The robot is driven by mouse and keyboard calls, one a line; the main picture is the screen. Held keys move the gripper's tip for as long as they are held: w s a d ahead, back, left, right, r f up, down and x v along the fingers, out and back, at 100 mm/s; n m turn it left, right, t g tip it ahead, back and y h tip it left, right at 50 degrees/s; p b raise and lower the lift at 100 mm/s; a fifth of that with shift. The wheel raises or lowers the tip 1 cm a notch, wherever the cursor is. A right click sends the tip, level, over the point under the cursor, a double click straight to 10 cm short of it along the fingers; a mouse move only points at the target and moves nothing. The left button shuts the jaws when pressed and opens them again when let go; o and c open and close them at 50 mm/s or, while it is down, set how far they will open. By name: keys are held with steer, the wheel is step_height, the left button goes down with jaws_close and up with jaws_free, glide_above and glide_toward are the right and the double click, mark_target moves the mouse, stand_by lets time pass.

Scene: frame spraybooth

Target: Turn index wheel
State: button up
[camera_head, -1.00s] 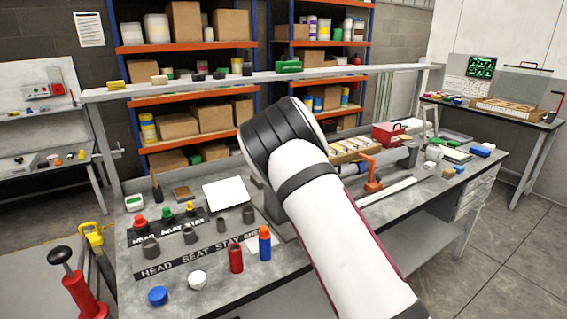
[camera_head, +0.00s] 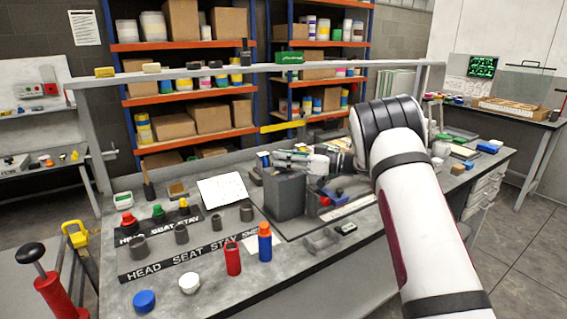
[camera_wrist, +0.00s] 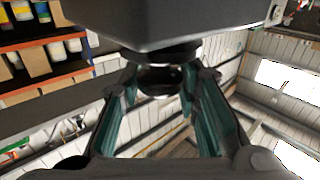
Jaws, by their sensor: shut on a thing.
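My gripper (camera_wrist: 160,76) shows in the wrist view, with its two green-lined fingers on either side of a dark rounded part (camera_wrist: 160,84) with a shiny lower rim. The fingers are shut on this part, under a large dark body (camera_wrist: 180,22). I cannot tell for sure whether the part is the index wheel; no other wheel can be made out. A grey block fixture (camera_head: 285,193) stands left of my arm.
Red (camera_head: 233,258) and blue (camera_head: 265,242) bottles, a blue cap (camera_head: 144,300) and grey cups stand at the bench's front left. Small red and blue parts (camera_head: 330,195) lie between the block and my arm. A raised shelf rail (camera_head: 210,72) runs along the back.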

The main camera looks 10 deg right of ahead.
steer(key=shift+a+n+g+b, duration=0.1)
steer(key=shift+n+g+b, duration=0.2)
steer(key=shift+g, duration=0.1)
steer(key=o, duration=1.2)
steer(key=shift+c, duration=0.2)
steer(key=v, duration=1.2)
steer(key=shift+f, duration=0.25)
steer(key=shift+w, duration=0.1)
